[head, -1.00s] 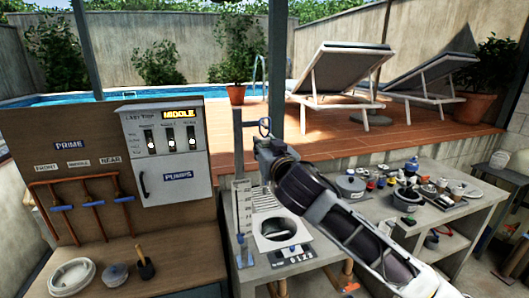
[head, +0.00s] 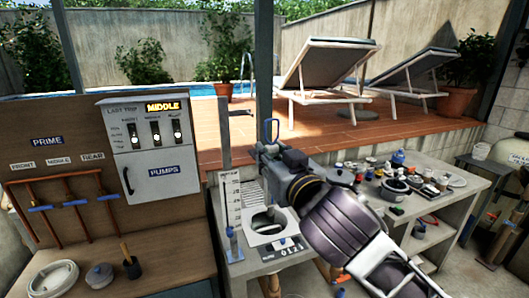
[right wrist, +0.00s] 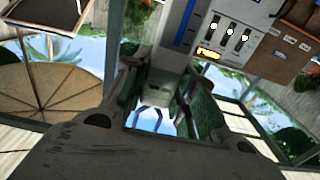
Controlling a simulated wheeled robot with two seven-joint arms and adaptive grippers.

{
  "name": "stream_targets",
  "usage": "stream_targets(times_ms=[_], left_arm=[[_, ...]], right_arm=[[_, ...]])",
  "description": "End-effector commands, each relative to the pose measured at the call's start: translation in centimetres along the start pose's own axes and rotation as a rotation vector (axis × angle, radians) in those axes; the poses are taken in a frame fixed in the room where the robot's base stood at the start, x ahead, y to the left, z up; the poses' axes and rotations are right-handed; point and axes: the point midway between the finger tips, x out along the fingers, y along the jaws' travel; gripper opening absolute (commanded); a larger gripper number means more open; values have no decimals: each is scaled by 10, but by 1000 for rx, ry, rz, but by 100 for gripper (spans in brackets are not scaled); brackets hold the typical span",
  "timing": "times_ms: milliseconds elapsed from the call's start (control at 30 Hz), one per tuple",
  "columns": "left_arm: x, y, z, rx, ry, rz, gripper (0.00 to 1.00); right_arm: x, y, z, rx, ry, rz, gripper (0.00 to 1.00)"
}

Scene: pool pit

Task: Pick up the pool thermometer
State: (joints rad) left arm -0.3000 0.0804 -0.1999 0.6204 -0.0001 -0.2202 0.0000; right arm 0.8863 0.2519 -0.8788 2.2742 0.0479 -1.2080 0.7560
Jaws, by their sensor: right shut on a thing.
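The pool thermometer shows in the head view as a blue loop (head: 272,130) standing up at the tip of my right gripper (head: 268,155). The gripper hides the rest of it there. In the right wrist view, which is turned upside down, the pale body of the thermometer (right wrist: 160,88) sits between the two fingers of the gripper (right wrist: 160,100). Its blue loop shows just below the fingers. My right gripper is shut on it, held above the counter. My left gripper is not in view.
The grey counter (head: 250,268) has a white board with a round hole (head: 268,226) and a scale plate (head: 230,195). Several small items crowd its right part. A pump box (head: 155,150) stands at left, above a wooden bench (head: 170,268).

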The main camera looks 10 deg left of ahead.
Motion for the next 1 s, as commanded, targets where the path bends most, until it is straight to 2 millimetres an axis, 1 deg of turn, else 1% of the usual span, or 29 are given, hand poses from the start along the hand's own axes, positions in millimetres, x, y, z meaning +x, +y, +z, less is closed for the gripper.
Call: stream_targets(times_ms=[33, 200, 400, 1000], left_arm=[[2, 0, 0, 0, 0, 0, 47], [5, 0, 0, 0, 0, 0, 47], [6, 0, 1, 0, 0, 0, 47], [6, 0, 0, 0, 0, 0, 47]], right_arm=[[-7, 0, 1, 0, 2, -2, 3], [-25, 0, 0, 0, 1, -1, 3], [-35, 0, 0, 0, 2, -1, 3], [-37, 0, 0, -1, 0, 0, 3]])
